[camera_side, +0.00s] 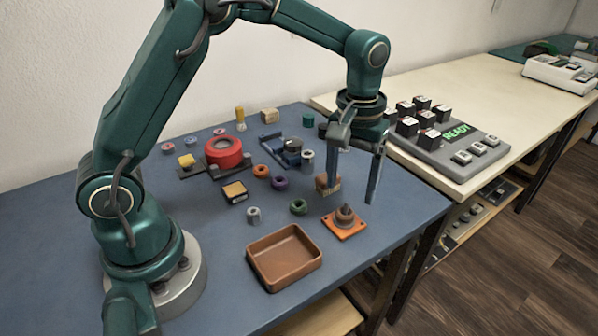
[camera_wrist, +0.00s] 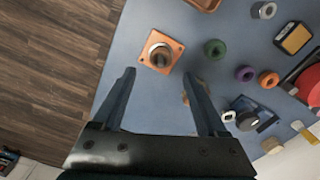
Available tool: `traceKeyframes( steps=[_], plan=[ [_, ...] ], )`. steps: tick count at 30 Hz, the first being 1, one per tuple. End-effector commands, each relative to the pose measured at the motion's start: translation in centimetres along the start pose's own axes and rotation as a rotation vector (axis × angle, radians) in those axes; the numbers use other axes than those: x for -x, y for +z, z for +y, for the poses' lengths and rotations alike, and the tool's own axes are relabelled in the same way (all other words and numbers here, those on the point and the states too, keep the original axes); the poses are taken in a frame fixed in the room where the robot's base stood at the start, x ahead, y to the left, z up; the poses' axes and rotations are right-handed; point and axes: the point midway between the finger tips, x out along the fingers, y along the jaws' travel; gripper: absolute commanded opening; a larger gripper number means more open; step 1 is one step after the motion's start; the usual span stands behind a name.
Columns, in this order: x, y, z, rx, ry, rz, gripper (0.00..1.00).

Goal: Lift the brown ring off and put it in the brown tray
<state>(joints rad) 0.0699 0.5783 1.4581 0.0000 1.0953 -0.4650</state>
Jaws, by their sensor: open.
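The brown ring (camera_side: 345,213) sits around a post on an orange square base (camera_side: 343,231) at the front right of the blue table. In the wrist view the brown ring (camera_wrist: 160,55) shows from above, on the orange base. The brown tray (camera_side: 284,260) stands empty to the left of the base; only its corner (camera_wrist: 205,5) shows at the top of the wrist view. My gripper (camera_side: 354,192) is open and empty, pointing down, above and behind the base. In the wrist view the base lies just beyond the fingertips (camera_wrist: 159,74), roughly centred between them.
A green ring (camera_side: 299,207) lies left of the base. A wooden block (camera_side: 327,184) sits close by my gripper, partly behind a finger in the wrist view. A grey nut (camera_side: 253,215) and several other parts lie further left. The table's front edge is near the base.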

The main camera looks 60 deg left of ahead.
Motion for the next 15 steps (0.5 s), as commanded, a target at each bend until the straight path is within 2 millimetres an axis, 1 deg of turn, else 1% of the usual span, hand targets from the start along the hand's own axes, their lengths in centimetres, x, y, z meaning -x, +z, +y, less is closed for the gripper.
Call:
traceKeyframes(
  steps=[9, 12, 15],
  plan=[
    [-3.8, 0.3, -0.1, -0.002, -0.006, -0.012, 0.76],
    [-4.8, 0.2, -0.1, -0.002, -0.005, -0.011, 0.76],
    [-5.2, 0.2, -0.1, -0.002, -0.004, -0.009, 0.76]
  ],
)
